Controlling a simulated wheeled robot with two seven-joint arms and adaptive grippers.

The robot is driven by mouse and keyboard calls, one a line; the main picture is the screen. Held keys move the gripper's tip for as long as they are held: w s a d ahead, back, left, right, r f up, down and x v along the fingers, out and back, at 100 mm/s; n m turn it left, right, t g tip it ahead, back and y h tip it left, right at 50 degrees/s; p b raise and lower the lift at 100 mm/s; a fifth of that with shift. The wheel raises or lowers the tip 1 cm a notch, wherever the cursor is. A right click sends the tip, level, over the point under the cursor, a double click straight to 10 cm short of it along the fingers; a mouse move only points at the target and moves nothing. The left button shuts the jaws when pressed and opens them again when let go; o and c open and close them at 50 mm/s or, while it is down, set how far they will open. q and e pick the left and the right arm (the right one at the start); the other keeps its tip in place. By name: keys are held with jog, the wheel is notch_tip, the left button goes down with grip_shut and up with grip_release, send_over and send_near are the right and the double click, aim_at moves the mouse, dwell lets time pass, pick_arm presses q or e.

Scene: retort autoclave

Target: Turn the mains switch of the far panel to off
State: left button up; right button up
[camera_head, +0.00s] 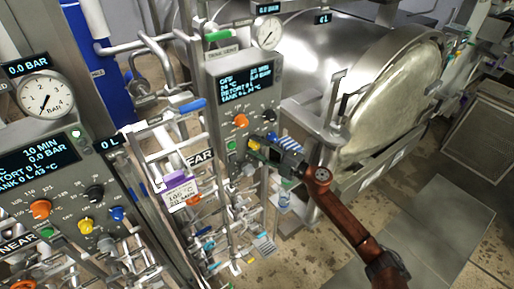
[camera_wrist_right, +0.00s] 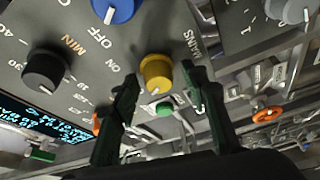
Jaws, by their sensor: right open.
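The far panel (camera_head: 218,68) is a grey box with a lit display, standing left of the big steel vessel. Its yellow knob (camera_wrist_right: 157,72) is the mains switch, with MAINS, ON and OFF lettered around it. The white mark on the knob is at its lower side in the right wrist view; I cannot tell for sure which label it points to. My right gripper (camera_wrist_right: 160,80) is open, with one dark finger on each side of the yellow knob. Whether the fingers touch it I cannot tell. In the head view the right gripper (camera_head: 268,150) covers the panel's lower right corner. My left gripper is not in view.
On the far panel are a blue knob (camera_wrist_right: 116,8), a black knob (camera_wrist_right: 45,68) and a green button (camera_wrist_right: 164,108). The near panel (camera_head: 60,190) has similar knobs at left. Pipes and valves (camera_head: 185,150) fill the space between. The vessel (camera_head: 385,100) stands at right.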

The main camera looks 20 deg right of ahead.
jog(key=v, duration=1.2)
